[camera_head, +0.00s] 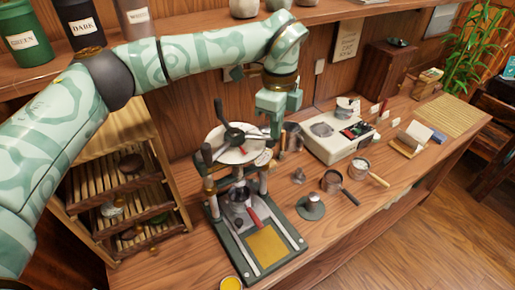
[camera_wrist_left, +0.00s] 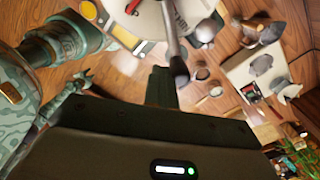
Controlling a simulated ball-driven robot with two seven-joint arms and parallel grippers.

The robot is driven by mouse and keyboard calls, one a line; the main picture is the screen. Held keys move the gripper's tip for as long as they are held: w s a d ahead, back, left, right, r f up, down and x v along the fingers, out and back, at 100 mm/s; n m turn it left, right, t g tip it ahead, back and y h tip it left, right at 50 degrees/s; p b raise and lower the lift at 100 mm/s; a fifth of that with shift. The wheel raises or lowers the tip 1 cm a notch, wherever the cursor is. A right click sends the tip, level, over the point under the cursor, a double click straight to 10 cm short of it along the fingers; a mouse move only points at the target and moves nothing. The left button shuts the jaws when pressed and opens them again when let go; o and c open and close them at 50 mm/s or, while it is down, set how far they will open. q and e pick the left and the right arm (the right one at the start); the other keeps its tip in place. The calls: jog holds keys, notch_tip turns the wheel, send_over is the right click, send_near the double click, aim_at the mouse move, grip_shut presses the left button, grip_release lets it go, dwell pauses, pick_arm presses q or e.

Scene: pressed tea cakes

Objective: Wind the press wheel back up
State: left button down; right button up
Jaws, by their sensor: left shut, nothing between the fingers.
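The press (camera_head: 296,243) stands on the bench with a dark green base and a yellow plate at its front. Its wheel (camera_head: 234,137) sits on top, with dark spokes and knobs over a white disc (camera_head: 222,152). In the wrist view the white disc (camera_wrist_left: 150,22) shows at the top, with a dark spoke (camera_wrist_left: 173,35) coming down close to the fingers. My left gripper (camera_head: 276,132) points down at the wheel's right edge, shut and empty. I cannot tell whether it touches the spoke. The left fingers show in the wrist view (camera_wrist_left: 160,85).
A wooden rack (camera_head: 122,190) with trays stands left of the press. A shelf with canisters (camera_head: 75,22) runs above. A yellow cup (camera_head: 231,283) is in front.

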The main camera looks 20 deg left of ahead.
pick_arm(q)
jog(key=shift+d, duration=0.15)
dwell(0.3)
notch_tip(320, 180, up, 8)
jog(key=s+p, duration=0.1)
jog(key=p, duration=0.4)
jog(key=shift+s+d+f, duration=0.2)
jog(key=shift+s+f, duration=0.05)
jog(key=shift+s, duration=0.05)
dwell(0.4)
